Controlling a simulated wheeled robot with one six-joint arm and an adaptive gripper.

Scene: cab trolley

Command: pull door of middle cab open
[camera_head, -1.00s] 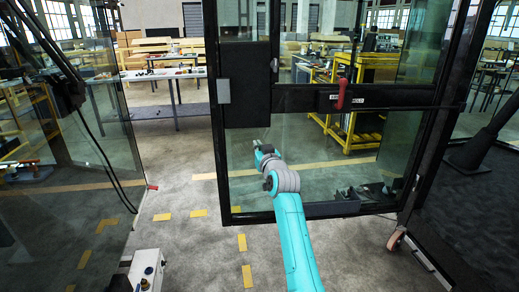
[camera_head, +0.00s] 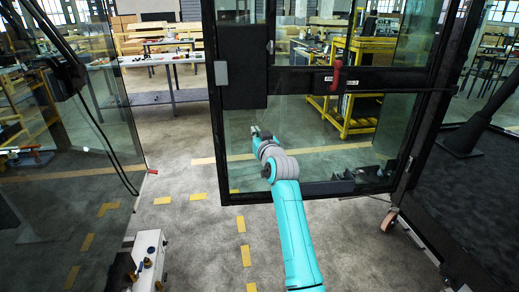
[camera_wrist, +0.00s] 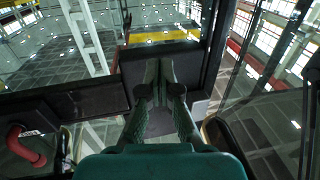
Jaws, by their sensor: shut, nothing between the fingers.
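The door is a black-framed glass door (camera_head: 258,90) in the middle of the head view. A red handle (camera_head: 337,76) sits on its dark crossbar and also shows at the lower left of the wrist view (camera_wrist: 27,150). My gripper (camera_head: 258,134) is in front of the door's lower glass, below the dark panel near its left edge. In the wrist view, my fingers (camera_wrist: 163,78) are together and hold nothing. They point towards a dark panel; whether they touch the door I cannot tell. The fingers are clear of the red handle.
A glass panel (camera_head: 75,150) with dark hardware stands at the left, with a floor gap between it and the door. A small white box (camera_head: 150,255) is at lower left. A castor (camera_head: 389,221) is below the door's right side. Workbenches stand behind.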

